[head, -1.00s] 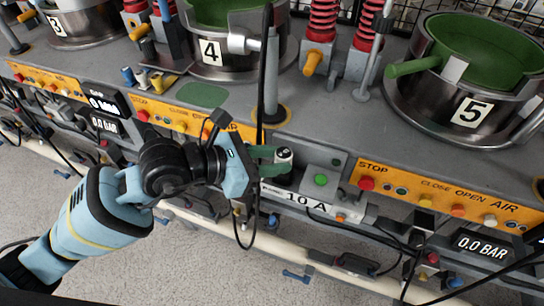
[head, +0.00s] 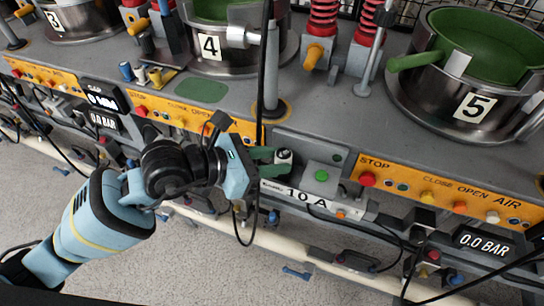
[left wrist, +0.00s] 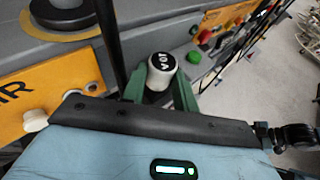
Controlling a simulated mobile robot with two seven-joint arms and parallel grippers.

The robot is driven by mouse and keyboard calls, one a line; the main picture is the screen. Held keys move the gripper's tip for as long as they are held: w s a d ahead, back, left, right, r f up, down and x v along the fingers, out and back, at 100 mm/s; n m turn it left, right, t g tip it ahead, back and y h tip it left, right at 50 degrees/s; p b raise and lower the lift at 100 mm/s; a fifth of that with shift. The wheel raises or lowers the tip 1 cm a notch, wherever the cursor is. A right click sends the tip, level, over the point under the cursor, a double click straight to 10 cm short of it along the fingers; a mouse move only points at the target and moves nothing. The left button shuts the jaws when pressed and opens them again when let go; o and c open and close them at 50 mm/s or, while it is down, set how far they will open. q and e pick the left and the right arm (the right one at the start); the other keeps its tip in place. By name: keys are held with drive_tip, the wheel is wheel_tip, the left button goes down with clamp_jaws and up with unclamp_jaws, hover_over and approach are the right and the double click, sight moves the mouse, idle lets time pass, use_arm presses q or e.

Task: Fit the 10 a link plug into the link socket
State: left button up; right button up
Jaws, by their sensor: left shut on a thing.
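The 10 A link plug (head: 284,156) is a short white cylinder with a dark printed top. It stands about upright at the left end of the grey panel marked 10 A (head: 307,197). My left gripper (head: 272,160) has green fingers and is shut on the plug's sides. The plug also shows in the left wrist view (left wrist: 162,70), between the two fingers (left wrist: 160,90), with its marked top facing up. The link socket is hidden under the plug and fingers. I cannot tell how deep the plug sits. My right gripper is not in view.
A green button (head: 321,175) is right of the plug. A black upright cable (head: 263,70) passes close to my left gripper. An orange control strip (head: 450,197) lies to the right. Pots numbered 4 (head: 210,47) and 5 (head: 475,107) stand on the grey bench behind.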

use_arm(q)
drive_tip(key=shift+f, duration=0.15)
drive_tip(key=o, duration=1)
drive_tip(key=v, duration=0.8)
drive_tip(key=shift+d, duration=0.1)
